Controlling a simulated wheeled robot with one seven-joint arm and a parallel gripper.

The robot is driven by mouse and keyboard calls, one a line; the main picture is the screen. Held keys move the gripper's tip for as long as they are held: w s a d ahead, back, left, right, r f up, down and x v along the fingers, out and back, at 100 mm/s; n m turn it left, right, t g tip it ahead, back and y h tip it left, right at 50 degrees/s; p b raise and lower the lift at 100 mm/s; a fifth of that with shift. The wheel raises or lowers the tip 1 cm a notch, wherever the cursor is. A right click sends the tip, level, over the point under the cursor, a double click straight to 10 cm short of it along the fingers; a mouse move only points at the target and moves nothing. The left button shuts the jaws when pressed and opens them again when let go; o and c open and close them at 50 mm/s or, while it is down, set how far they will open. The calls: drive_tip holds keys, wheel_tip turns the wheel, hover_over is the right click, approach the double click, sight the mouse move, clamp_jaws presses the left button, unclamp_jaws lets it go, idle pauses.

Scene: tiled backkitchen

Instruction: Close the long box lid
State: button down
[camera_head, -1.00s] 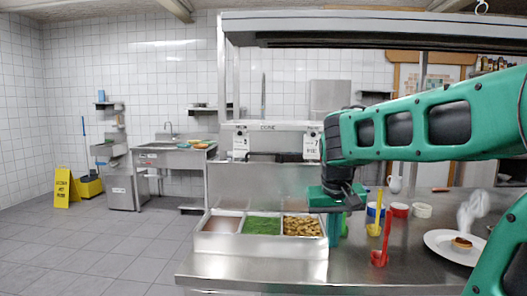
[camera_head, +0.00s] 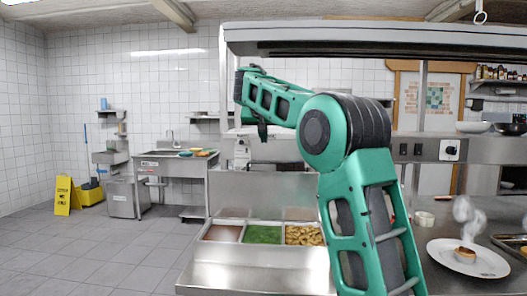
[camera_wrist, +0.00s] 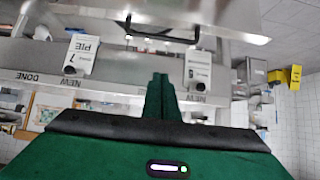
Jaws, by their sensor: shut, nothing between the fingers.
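The long steel box (camera_head: 215,277) stands on the counter with three filled compartments facing up. Its lid (camera_head: 262,193) is raised upright behind the compartments, so the box is open. My gripper shows in the wrist view (camera_wrist: 160,85), with its two green fingers together and nothing between them. In the head view my arm's end is above and behind the raised lid, near the hanging order tickets, and the fingertips are hard to make out there. A dark handle bar (camera_wrist: 160,38) on a steel surface shows beyond the fingers; I cannot tell whether it belongs to the lid.
Order tickets (camera_wrist: 80,55) hang on a rail close to my gripper. A steel overhead shelf (camera_head: 380,35) spans above. Open floor lies at left.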

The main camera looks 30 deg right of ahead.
drive_tip(key=x, duration=0.9)
drive_tip(key=shift+d+f, duration=0.1)
drive_tip(key=shift+f, duration=0.05)
drive_tip(key=shift+s+a+f, duration=0.5)
drive_tip(key=shift+s+f, duration=0.05)
drive_tip(key=shift+s, duration=0.15)
drive_tip(key=shift+s+a+f, duration=0.5)
drive_tip(key=shift+s, duration=0.25)
